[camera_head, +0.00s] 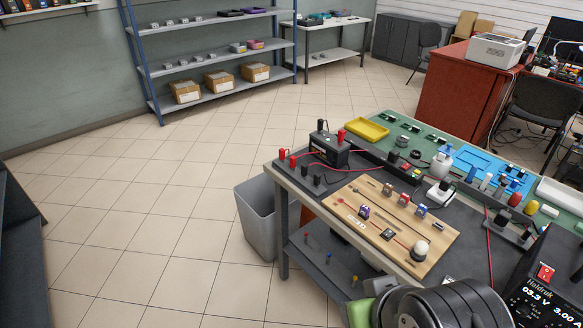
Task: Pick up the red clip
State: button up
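Small red clip-like pieces show on the workbench (284,186). One red piece (341,136) stands on top of a black box (328,150), beside a black piece (320,125). Two more red pieces, one at the bench's left corner (282,154) and one just right of it (292,162), stand in a row with black ones. They are too small to tell which is the red clip. Dark rounded parts of my arm fill the bottom edge right of centre. My gripper's fingers are not visible.
A wooden board (350,222) with small parts lies on the bench. A yellow tray (367,130) and a black power supply (545,290) also stand there. Red wires run across the top. A grey bin (256,220) stands at the bench's left. The tiled floor (150,220) left is clear.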

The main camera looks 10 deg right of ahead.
aim_at(293, 159)
jog(key=i+j+z, duration=0.2)
jog(key=i+j, duration=0.7)
jog(key=i+j+z, duration=0.2)
jog(key=i+j, duration=0.85)
